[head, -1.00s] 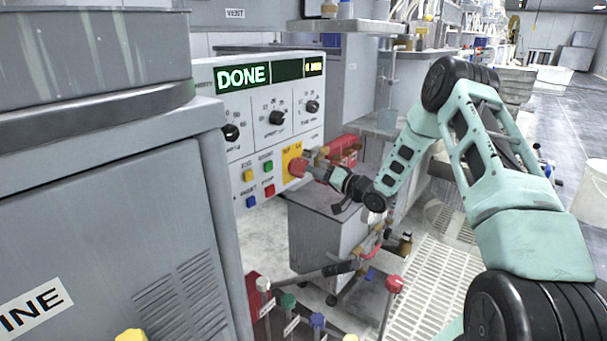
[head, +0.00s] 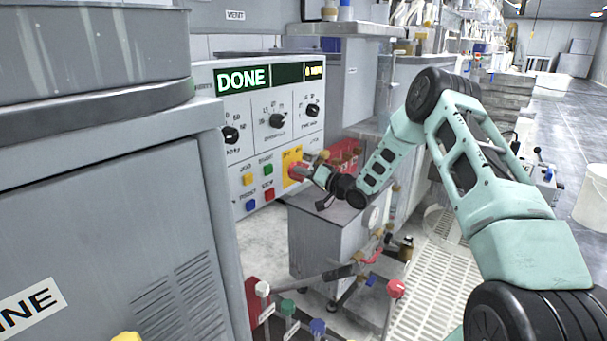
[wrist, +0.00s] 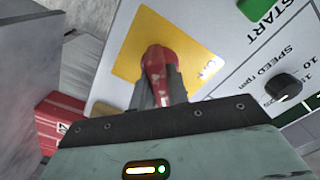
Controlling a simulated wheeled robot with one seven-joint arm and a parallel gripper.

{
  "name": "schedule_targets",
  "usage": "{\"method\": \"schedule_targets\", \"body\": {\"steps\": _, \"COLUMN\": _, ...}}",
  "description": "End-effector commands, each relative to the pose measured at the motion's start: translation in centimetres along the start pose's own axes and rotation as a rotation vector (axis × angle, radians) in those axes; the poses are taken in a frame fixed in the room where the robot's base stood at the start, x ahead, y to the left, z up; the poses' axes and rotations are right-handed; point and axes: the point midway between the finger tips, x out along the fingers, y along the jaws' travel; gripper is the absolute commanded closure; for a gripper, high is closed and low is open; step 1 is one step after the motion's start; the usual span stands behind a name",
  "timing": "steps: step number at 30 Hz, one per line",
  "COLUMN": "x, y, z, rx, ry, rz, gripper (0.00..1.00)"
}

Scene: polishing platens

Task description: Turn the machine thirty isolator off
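The isolator is a red rotary handle (wrist: 155,62) on a yellow plate (wrist: 132,62), at the lower right of the machine's grey-white control panel (head: 240,115). In the head view the yellow plate (head: 291,156) shows beside the red handle (head: 297,171), which is partly covered by my gripper (head: 308,173). In the wrist view my gripper's fingers (wrist: 157,88) lie close on both sides of the red handle's grip and appear shut on it. The marking on the plate is only partly readable.
Left of the plate are yellow, green, blue and red buttons (head: 268,194), with black dials (head: 277,121) above. The display (head: 242,78) reads DONE. A grey cabinet (head: 330,240) stands below my gripper. Coloured valve knobs (head: 396,289) rise in front. A grey machine (head: 100,220) fills the left.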

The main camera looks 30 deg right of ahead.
Motion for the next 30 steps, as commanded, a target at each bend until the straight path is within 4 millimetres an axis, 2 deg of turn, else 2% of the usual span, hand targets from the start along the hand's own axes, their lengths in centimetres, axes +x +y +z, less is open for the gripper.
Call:
{"method": "schedule_targets", "body": {"steps": 8, "x": -0.02, "y": -0.01, "z": 0.02, "rx": -0.043, "ry": -0.001, "rz": 0.0, "gripper": 1.0}}
{"method": "schedule_targets", "body": {"steps": 14, "x": -0.04, "y": 0.01, "z": 0.01, "rx": -0.154, "ry": -0.001, "rz": 0.001, "gripper": 1.0}}
{"method": "schedule_targets", "body": {"steps": 30, "x": -0.03, "y": -0.01, "z": 0.16, "rx": -0.651, "ry": -0.001, "rz": 0.0, "gripper": 1.0}}
